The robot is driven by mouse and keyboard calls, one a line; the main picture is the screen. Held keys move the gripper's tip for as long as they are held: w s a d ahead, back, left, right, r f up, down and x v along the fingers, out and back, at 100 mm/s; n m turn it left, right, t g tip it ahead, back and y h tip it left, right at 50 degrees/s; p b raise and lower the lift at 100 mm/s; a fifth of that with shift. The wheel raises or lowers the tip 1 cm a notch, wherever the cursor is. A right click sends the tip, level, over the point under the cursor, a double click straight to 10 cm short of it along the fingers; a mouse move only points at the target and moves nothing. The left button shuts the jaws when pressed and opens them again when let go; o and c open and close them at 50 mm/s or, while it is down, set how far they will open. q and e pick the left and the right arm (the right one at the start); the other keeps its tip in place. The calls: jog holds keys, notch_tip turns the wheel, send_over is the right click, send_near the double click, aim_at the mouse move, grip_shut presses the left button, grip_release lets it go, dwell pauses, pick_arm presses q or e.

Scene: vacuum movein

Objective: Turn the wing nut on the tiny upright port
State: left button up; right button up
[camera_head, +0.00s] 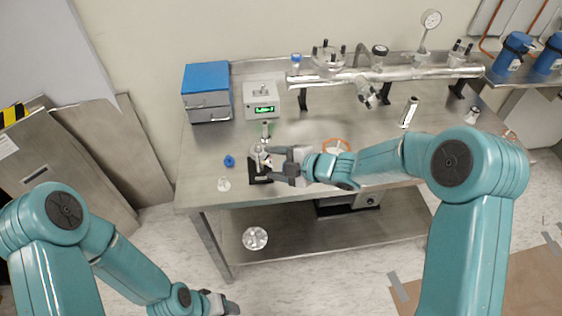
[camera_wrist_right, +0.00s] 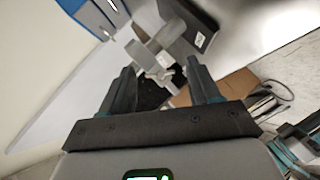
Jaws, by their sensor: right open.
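A small upright metal port (camera_head: 257,160) on a black base stands near the front left of the steel table. My right gripper (camera_head: 270,162) is right beside it, coming from the right. In the right wrist view the two fingers of this gripper (camera_wrist_right: 163,80) are apart. A pale winged piece (camera_wrist_right: 158,70), which looks like the wing nut, shows between and beyond the fingertips, with the grey port body (camera_wrist_right: 142,52) behind it. I cannot tell whether the fingers touch it. My left gripper (camera_head: 222,304) is low at the bottom edge, away from the table; its jaws are too unclear to read.
A blue-topped drawer box (camera_head: 207,92) and a grey meter with a green display (camera_head: 263,101) stand behind the port. A metal manifold pipe (camera_head: 400,75) runs along the back. A blue cap (camera_head: 229,161) and a pale round part (camera_head: 224,184) lie left of the port.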

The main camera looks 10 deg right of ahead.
jog(key=v, duration=1.6)
jog(key=shift+s+d, duration=0.15)
